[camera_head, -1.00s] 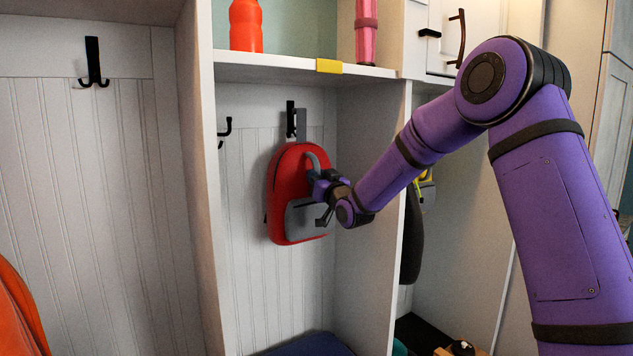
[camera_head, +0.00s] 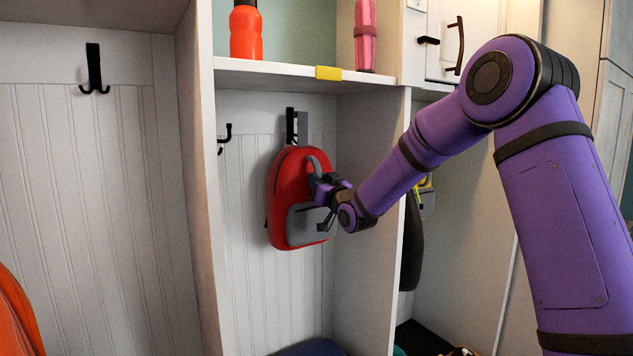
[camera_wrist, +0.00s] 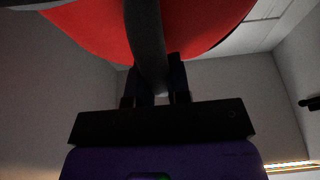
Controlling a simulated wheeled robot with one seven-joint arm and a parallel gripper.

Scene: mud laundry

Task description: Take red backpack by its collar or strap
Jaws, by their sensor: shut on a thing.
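The red backpack (camera_head: 289,182) with a grey front pocket (camera_head: 305,226) is upright against the back wall of the middle cubby, just below a black hook (camera_head: 291,128). A grey strap shows at its top by the hook; whether it still hangs on the hook is hard to tell. My gripper (camera_head: 322,181) is at the backpack's upper right front, shut on a curved grey strap. In the wrist view the dark strap (camera_wrist: 145,40) runs between my two fingers (camera_wrist: 157,85), with the red bag (camera_wrist: 90,30) beyond it.
A shelf with a yellow label (camera_head: 328,73) lies above, holding an orange bottle (camera_head: 245,34) and a pink bottle (camera_head: 365,38). A cubby divider (camera_head: 375,190) stands close right of the backpack. An orange item (camera_head: 15,315) is at lower left.

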